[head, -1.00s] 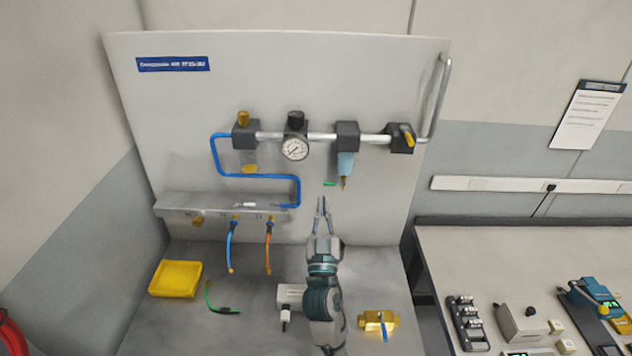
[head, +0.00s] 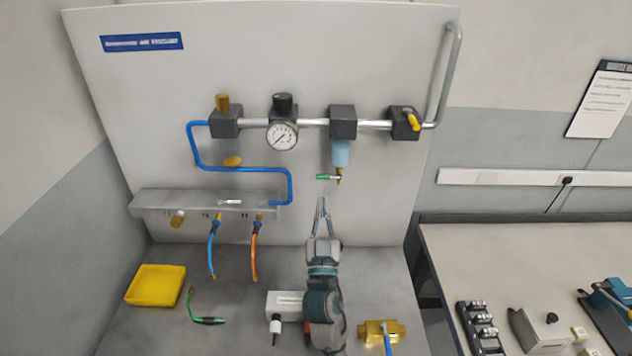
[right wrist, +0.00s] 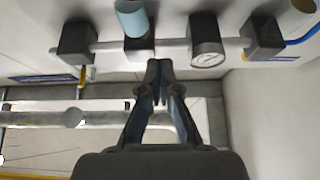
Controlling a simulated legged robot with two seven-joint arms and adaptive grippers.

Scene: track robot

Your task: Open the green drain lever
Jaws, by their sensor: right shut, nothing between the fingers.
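The green drain lever (head: 327,177) is a small green bar beside the brass tip under the light-blue filter bowl (head: 341,153), on the upright panel. My right gripper (head: 322,201) is shut and empty, pointing up at the panel a little below the lever and apart from it. In the right wrist view its closed fingertips (right wrist: 157,64) lie below the pipe, and the blue bowl (right wrist: 130,18) is above and left of them. I cannot make out the lever in that view. My left gripper is not in view.
A pressure gauge (head: 282,135) and a yellow-handled valve (head: 408,122) sit on the same pipe. A blue tube (head: 240,172) and a grey manifold (head: 165,198) are at left. A yellow tray (head: 156,285), a white box (head: 285,305) and a brass valve (head: 381,331) are on the bench.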

